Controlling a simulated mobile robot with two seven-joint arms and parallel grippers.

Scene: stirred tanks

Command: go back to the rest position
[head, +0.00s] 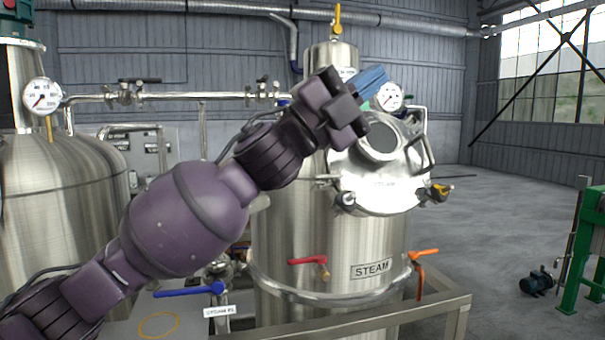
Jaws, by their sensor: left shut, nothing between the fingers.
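My left arm comes in from the lower left and reaches up across the middle of the head view. My left gripper (371,82) is at its end, with blue fingers close together and nothing seen between them. It shows in front of the upper part of the steel tank (300,235), left of a round pressure gauge (389,97). I cannot tell whether it touches the tank. My left wrist hides part of the tank's top. My right gripper is not in view.
A blue-handled valve (190,290) is below my arm. Another tank (60,190) stands left.

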